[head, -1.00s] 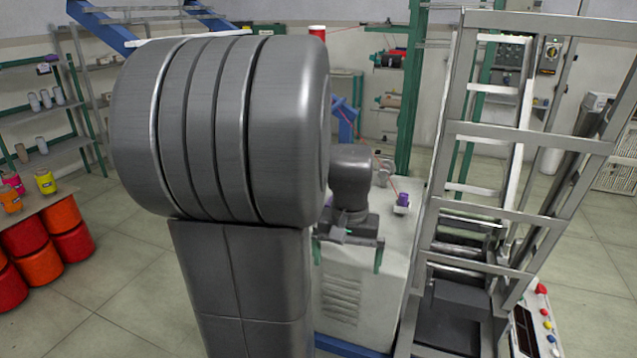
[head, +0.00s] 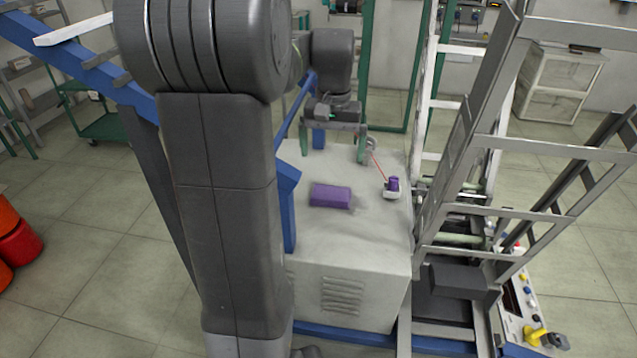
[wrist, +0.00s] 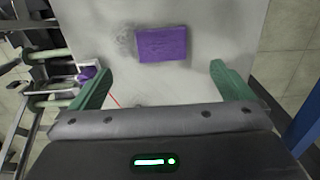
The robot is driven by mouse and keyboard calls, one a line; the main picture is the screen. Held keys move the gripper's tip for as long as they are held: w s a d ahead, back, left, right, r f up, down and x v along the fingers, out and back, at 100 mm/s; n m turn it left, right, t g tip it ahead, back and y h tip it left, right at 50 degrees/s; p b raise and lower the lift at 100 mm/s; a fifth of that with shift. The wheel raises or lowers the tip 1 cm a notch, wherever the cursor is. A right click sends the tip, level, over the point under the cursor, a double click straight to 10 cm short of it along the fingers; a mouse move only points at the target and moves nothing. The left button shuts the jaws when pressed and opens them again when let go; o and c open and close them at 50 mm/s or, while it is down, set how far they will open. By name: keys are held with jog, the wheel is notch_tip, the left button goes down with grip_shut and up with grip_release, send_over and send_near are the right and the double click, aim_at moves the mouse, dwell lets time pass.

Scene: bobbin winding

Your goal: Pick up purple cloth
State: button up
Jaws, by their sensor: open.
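The purple cloth (head: 330,196) is a folded rectangular block lying flat on the top of the grey-white cabinet (head: 350,238). In the wrist view the cloth (wrist: 162,44) lies ahead of my fingers, near the middle between them but beyond their tips. My gripper (head: 334,155) is open and empty, above the far part of the cabinet top, behind the cloth in the head view. Its two green fingers (wrist: 160,78) are wide apart in the wrist view and do not touch the cloth.
A purple bobbin (head: 393,184) on a small white holder stands right of the cloth, with a red thread (head: 378,166) running to it. A grey metal frame (head: 470,180) rises along the cabinet's right side. A blue post (head: 288,205) stands at its left edge.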

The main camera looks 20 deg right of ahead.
send_over(330, 195)
jog(key=f, duration=0.5)
jog(key=s+f, duration=0.1)
jog(key=f, duration=0.2)
jog(key=shift+f, duration=0.15)
jog(key=f, duration=0.2)
jog(key=w+f+p, duration=0.1)
jog(key=f, duration=0.1)
jog(key=shift+f+p, duration=0.3)
jog(key=shift+f, duration=0.25)
jog(key=c, duration=0.7)
notch_tip(330, 195, up, 10)
jog(key=b, duration=0.1)
